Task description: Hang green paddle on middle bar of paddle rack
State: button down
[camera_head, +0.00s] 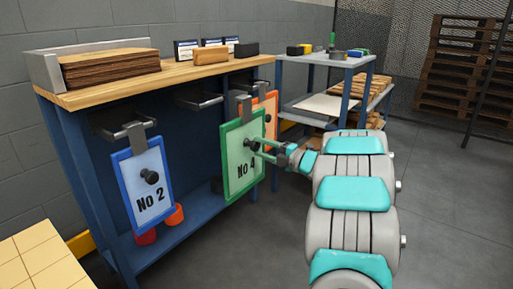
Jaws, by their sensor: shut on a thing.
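The green paddle (239,177), marked No 4, is upright with its grey hook (243,106) at the top. My gripper (257,146) is shut on the dark knob on the paddle's face. The paddle rack is a row of dark bars under the wooden bench top. The middle bar (200,102) is bare, left of the paddle's hook. The blue paddle (134,192), marked No 2, hangs on the left bar (108,124). An orange paddle (271,110) is at the right, partly hidden behind the green one. I cannot tell whether the green paddle's hook touches any bar.
The bench top (180,82) carries a wood stack (110,68) and small boxes. Red cups (174,215) stand on the blue lower shelf. A grey side table (325,60) is behind on the right. A yellow-topped surface (40,262) is at the lower left. Open floor lies right.

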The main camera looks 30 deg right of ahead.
aim_at(247, 140)
jog(key=shift+p+x, duration=0.9)
jog(key=shift+x, duration=2.1)
jog(key=shift+r+p+x, duration=0.2)
jog(key=shift+p+x, duration=0.2)
jog(key=shift+x, duration=0.85)
jog(key=w+a+f+p, duration=0.1)
jog(key=w+a+f, duration=0.1)
jog(key=w, duration=0.4)
jog(key=shift+w+a+f, duration=0.3)
jog(key=shift+w+f, duration=0.05)
jog(key=shift+w, duration=0.05)
